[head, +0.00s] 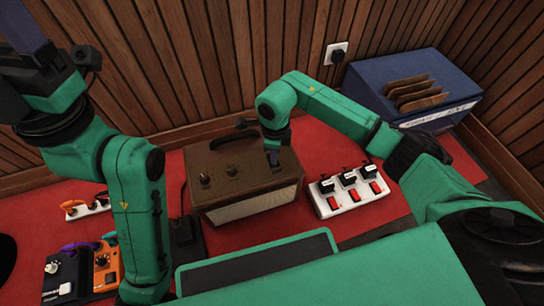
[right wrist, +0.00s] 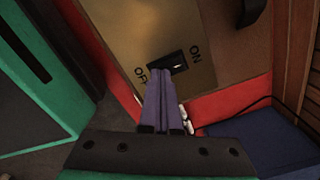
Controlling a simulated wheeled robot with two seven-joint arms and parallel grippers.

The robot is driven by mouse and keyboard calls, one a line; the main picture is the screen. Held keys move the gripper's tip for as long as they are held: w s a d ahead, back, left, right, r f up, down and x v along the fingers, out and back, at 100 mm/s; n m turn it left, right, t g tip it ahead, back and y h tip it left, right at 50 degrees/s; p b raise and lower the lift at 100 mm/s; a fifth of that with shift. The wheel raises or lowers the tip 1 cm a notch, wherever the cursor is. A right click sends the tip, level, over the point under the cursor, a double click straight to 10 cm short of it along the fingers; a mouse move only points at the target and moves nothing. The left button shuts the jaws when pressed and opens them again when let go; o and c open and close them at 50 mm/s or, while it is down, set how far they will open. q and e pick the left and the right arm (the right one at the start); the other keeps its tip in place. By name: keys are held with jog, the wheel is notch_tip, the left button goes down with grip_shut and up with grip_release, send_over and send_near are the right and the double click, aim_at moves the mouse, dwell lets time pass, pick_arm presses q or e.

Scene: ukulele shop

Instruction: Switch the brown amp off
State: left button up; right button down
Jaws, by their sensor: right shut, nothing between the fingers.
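The brown amp (head: 225,160) stands on the red cloth against the wall, with knobs on its top panel. My right gripper (head: 273,158) is shut and empty, pointing down at the right end of that panel. In the right wrist view its purple fingers (right wrist: 167,78) are together at the black rocker switch (right wrist: 180,60), by the edge nearer OFF. ON is printed on the other side. The fingertips look to be touching or very near the switch; its position is partly hidden. My left gripper (head: 25,28) is raised at the top left, partly cut off, its jaws unclear.
A white power strip (head: 335,208) with red switches and black plugs lies right of the amp. A blue box (head: 440,110) is at the back right. Orange (head: 106,272) and black (head: 62,280) pedals lie front left. A wall socket (head: 336,54) is behind.

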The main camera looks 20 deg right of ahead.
jog(key=shift+r+p, duration=3)
jog(key=shift+r, duration=0.5)
jog(key=shift+f, duration=0.1)
